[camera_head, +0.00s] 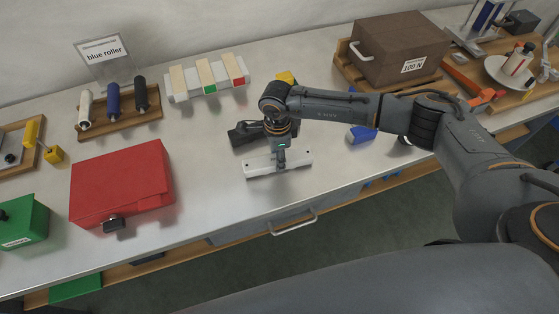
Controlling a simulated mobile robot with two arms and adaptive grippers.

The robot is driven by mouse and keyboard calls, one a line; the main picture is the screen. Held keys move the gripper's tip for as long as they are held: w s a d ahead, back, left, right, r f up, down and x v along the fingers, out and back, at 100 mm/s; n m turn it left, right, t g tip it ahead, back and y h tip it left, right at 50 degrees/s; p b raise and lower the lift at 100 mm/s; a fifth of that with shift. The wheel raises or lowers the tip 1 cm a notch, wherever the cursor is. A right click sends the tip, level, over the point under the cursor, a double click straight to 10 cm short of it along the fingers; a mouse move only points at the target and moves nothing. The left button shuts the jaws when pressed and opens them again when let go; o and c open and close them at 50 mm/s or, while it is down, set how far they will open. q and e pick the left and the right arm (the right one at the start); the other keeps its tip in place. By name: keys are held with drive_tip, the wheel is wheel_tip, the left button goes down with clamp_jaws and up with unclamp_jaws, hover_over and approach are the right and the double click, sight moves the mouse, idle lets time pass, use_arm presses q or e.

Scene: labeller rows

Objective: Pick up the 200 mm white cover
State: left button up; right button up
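A long white bar-shaped piece (258,167), which looks like the white cover, lies near the front edge of the bench in the head view. No size mark is readable on it. My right gripper (281,160) points down at its middle, with the fingertips at or touching the piece. The gripper and wrist hide part of its middle. I cannot tell whether the fingers are closed on it. It appears to rest on the bench. My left gripper is not in view.
A dark tool (243,134) lies just behind the piece, and a blue object (360,134) lies to the right. A red box (122,183) stands left. A rack of white blocks (207,78) and a roller stand (120,119) are behind. The bench between red box and piece is clear.

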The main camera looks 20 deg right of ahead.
wheel_tip(320, 180, up, 10)
drive_tip(key=p, duration=0.5)
drive_tip(key=shift+f, duration=0.15)
idle(0.6)
drive_tip(key=shift+f, duration=0.1)
